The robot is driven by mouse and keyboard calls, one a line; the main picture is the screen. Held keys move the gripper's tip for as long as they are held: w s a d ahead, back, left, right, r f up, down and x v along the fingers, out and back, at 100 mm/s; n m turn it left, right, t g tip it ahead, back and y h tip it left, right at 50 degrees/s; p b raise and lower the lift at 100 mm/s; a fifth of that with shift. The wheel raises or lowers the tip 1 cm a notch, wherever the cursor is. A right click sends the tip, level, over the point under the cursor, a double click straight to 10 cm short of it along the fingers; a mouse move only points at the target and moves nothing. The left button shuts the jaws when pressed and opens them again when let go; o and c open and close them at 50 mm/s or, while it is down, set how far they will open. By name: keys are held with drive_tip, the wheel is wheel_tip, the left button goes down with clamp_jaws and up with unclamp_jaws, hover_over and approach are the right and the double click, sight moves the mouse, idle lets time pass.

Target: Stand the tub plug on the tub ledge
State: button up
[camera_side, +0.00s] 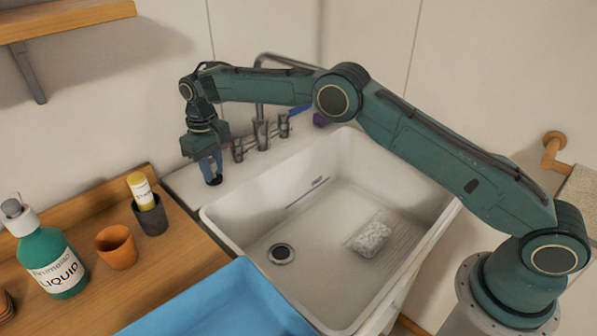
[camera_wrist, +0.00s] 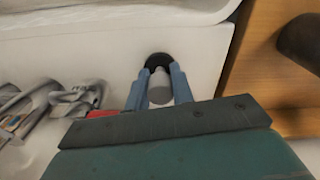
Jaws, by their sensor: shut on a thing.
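The tub plug, a black disc with a grey knob, shows in the wrist view (camera_wrist: 159,88) between my two blue fingers. In the side view its dark disc (camera_side: 214,182) is just under the fingertips. My gripper (camera_side: 210,170) is shut on the knob, with the disc pointing down over the white tub ledge (camera_side: 185,184), left of the taps. The plug looks upright and at or very near the ledge surface; I cannot tell whether it touches. The fingers also show in the wrist view (camera_wrist: 158,90). The white tub (camera_side: 325,215) is to the right, with a dark drain (camera_side: 282,253).
Metal taps (camera_side: 261,135) stand on the ledge close to the right. A wooden counter (camera_side: 180,262) on the left holds a dark cup (camera_side: 151,219) with a yellow tube, an orange cup (camera_side: 116,248) and a green bottle (camera_side: 58,265). A blue tray (camera_side: 220,303) is in front.

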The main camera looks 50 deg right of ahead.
sight(210, 160)
drive_tip(key=shift+f, duration=0.2)
drive_tip(key=o, duration=1)
drive_tip(key=shift+r, duration=0.15)
drive_tip(key=shift+r, duration=5.95)
drive_tip(key=shift+r, duration=0.15)
